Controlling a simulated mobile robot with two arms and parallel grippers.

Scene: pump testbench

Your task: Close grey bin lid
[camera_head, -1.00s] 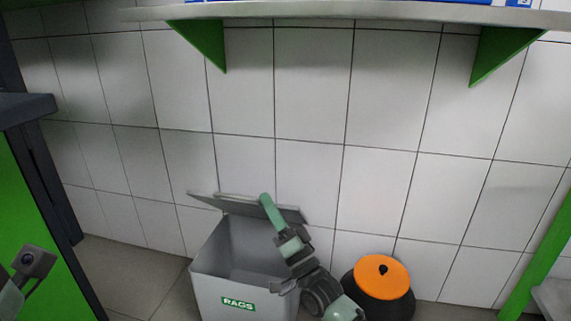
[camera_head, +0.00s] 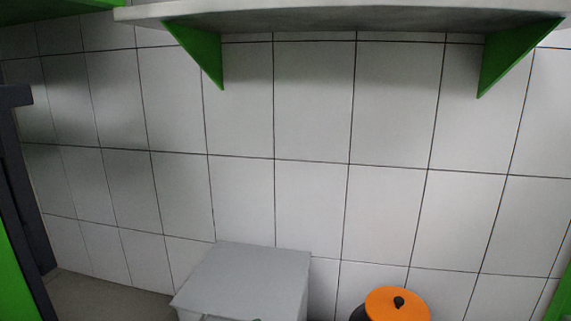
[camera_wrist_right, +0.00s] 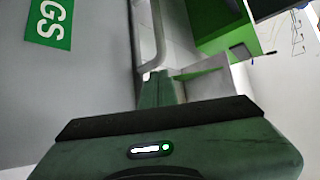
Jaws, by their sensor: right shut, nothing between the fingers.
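The grey bin lid (camera_head: 248,278) lies flat over the top of the grey bin at the bottom of the head view, and no opening shows. The bin's front wall (camera_wrist_right: 90,85) fills the left of the right wrist view, with part of its green label (camera_wrist_right: 48,24) showing. My right gripper (camera_wrist_right: 160,90) is shut and empty, close beside the front wall; I cannot tell whether it touches the bin. At most a sliver of it shows at the bottom edge of the head view. My left gripper is out of view.
A black pot with an orange lid (camera_head: 397,304) stands right of the bin. A shelf (camera_head: 340,14) on green brackets overhangs above. A white tiled wall (camera_head: 310,110) is behind, and some floor (camera_head: 105,293) is free at left.

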